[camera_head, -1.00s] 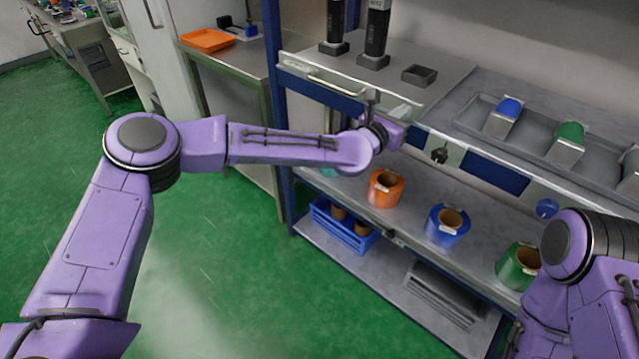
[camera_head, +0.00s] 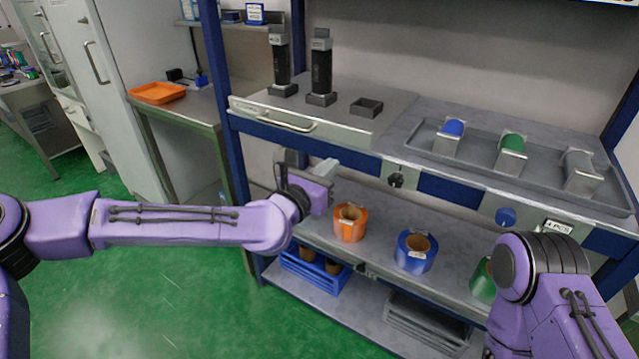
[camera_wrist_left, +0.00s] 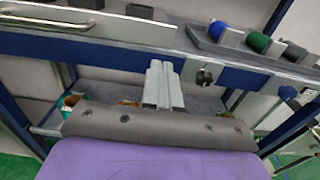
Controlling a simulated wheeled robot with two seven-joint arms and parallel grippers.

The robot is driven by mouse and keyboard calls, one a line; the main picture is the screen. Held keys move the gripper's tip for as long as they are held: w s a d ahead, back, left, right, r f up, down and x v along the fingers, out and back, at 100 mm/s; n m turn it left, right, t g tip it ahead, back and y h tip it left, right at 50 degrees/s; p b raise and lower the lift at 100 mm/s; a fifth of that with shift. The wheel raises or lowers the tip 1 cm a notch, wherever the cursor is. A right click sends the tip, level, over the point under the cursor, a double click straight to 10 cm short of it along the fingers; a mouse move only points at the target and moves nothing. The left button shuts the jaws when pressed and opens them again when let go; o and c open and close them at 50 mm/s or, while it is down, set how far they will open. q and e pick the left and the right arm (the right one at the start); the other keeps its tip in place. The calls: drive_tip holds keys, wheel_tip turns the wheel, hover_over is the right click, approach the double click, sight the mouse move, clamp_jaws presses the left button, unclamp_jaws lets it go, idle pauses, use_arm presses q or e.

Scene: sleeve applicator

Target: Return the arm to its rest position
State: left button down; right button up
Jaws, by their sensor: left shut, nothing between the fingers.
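My left arm comes in from the left in the head view, and its gripper (camera_head: 326,169) is in front of the bench's front edge, above and left of the orange roll. The gripper is shut and empty; its closed fingers also show in the left wrist view (camera_wrist_left: 162,86), pointing toward the bench front. My right arm (camera_head: 545,270) is bent at the lower right, and its gripper is out of view.
The workbench (camera_head: 420,170) holds a grey tray (camera_head: 560,180) with blue and green pieces. Below are an orange roll (camera_head: 349,224), a blue roll (camera_head: 415,251), a green roll (camera_head: 482,282) and a blue crate (camera_head: 312,270). Open green floor (camera_head: 140,290) lies left.

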use_arm(q)
drive_tip(key=s+a+f+m+g+y, duration=0.25)
drive_tip(key=s+f+m, duration=0.35)
drive_tip(key=f, duration=0.5)
drive_tip(key=s+a+f+m+g+y, duration=0.1)
drive_tip(key=s+a+f+m+g, duration=0.2)
drive_tip(key=s+f+m, duration=0.55)
drive_tip(key=s+a+f+m+g+y, duration=0.25)
drive_tip(key=s+f, duration=0.25)
drive_tip(key=f, duration=0.9)
drive_tip(key=s+a+f+m+g+y, duration=0.2)
drive_tip(key=s+a+f+m+y, duration=0.1)
drive_tip(key=s+a, duration=0.6)
drive_tip(key=s+a+f+m+g+y, duration=0.2)
drive_tip(key=s+a+f, duration=0.4)
drive_tip(key=s+a, duration=0.4)
drive_tip(key=shift+a+m+g+y, duration=0.35)
drive_tip(key=shift+a+m, duration=0.2)
drive_tip(key=shift+m, duration=0.25)
drive_tip(key=shift+s, duration=0.1)
